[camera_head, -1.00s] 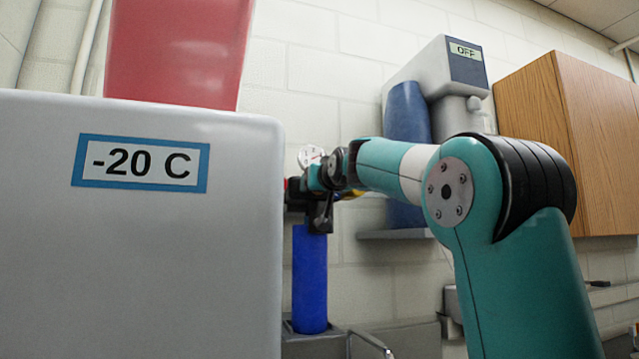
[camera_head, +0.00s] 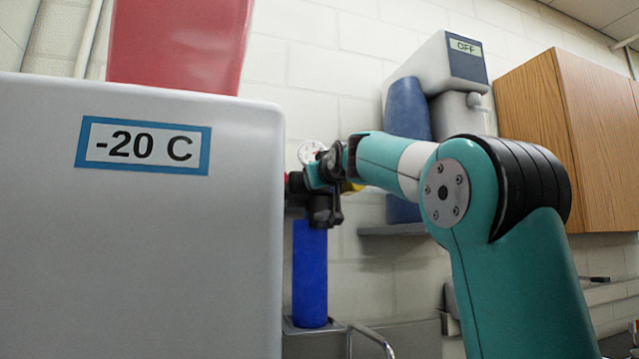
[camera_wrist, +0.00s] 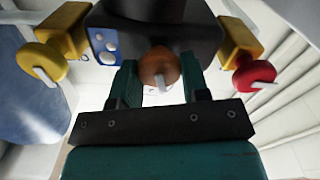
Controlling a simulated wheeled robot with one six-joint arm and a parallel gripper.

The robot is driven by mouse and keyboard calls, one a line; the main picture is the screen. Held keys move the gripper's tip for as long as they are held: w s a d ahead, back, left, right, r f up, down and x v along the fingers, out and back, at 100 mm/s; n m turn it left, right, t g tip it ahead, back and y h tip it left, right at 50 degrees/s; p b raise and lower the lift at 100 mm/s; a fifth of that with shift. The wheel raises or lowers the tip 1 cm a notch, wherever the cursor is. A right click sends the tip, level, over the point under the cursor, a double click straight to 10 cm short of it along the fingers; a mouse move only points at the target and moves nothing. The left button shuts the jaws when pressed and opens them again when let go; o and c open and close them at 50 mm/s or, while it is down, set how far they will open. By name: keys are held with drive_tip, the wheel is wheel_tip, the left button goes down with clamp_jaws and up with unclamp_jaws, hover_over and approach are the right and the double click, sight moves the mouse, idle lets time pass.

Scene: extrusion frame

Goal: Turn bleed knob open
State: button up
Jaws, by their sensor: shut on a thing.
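My gripper (camera_wrist: 158,82) is shut on a copper-brown round knob (camera_wrist: 160,68), with a green finger on each side of it. The knob has a pale pointer bar and sits on the front of a dark block (camera_wrist: 155,22) in the wrist view. A yellow knob (camera_wrist: 44,62) is to its left and a red knob (camera_wrist: 254,74) to its right, each on a yellow fitting. No label shows which one is the bleed knob. In the head view my wrist hides most of the fittings above a blue cylinder (camera_head: 310,275).
A large white box marked "-20 C" (camera_head: 150,250) fills the left foreground, with a red container (camera_head: 180,45) on top. A round gauge (camera_head: 311,152) is behind my wrist. A wooden cabinet (camera_head: 570,130) and a device marked "OFF" (camera_head: 440,65) are at right.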

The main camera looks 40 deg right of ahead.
drive_tip(key=n+b, duration=0.1)
drive_tip(key=n, duration=0.2)
drive_tip(key=shift+f+n, duration=0.15)
drive_tip(key=shift+n, duration=0.25)
drive_tip(key=n+b, duration=0.1)
drive_tip(key=n, duration=0.2)
drive_tip(key=shift+a+n, duration=0.1)
drive_tip(key=shift+n, duration=0.2)
drive_tip(key=n, duration=0.3)
drive_tip(key=shift+f+n+b, duration=0.1)
drive_tip(key=shift+n+b, duration=0.2)
drive_tip(key=shift+n, duration=1.9)
drive_tip(key=o, duration=0.9)
drive_tip(key=shift+a+b, duration=0.1)
drive_tip(key=shift+b, duration=0.25)
drive_tip(key=b+v, duration=0.6)
drive_tip(key=v, duration=1.1)
drive_tip(key=shift+s, duration=0.15)
